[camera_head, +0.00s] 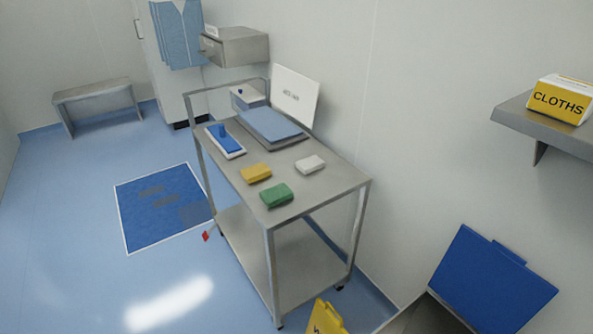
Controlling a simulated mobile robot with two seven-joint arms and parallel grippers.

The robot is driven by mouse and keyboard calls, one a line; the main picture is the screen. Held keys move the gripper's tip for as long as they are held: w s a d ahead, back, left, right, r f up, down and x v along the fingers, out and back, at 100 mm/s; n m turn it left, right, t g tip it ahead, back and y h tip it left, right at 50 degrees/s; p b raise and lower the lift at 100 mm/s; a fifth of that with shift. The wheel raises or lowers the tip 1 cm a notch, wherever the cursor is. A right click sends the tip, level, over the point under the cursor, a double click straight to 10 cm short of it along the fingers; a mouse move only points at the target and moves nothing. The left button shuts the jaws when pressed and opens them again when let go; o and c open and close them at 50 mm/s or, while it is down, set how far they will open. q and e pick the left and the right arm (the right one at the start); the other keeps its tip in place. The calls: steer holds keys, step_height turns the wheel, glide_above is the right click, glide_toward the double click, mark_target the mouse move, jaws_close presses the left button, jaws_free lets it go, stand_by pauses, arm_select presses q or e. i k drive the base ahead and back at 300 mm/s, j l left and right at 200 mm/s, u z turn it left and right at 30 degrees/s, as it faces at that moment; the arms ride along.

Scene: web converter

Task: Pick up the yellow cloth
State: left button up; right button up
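The yellow cloth (256,173) is a small folded pad lying flat on the top shelf of a grey metal trolley (330,192). A green cloth (276,195) lies just in front of it, and a white cloth (310,164) lies to its right; both look apart from it. Nothing covers the yellow cloth. Neither of my grippers shows in the head view.
A blue-topped item (225,140) and a blue-grey stack (270,125) fill the trolley's back. A yellow sign (326,318) and an open blue-lidded bin (492,284) stand in front. A wall shelf (540,128) holds a CLOTHS box (560,100).

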mark_target(261, 170)
steer(key=i+j+z, duration=0.2)
steer(key=z, duration=0.15)
steer(key=i+j+z, duration=0.15)
steer(key=j+z, duration=0.25)
steer(key=i+j+z, duration=0.15)
steer(key=j+z, duration=0.9)
steer(key=j, duration=1.75)
steer(key=i, duration=0.05)
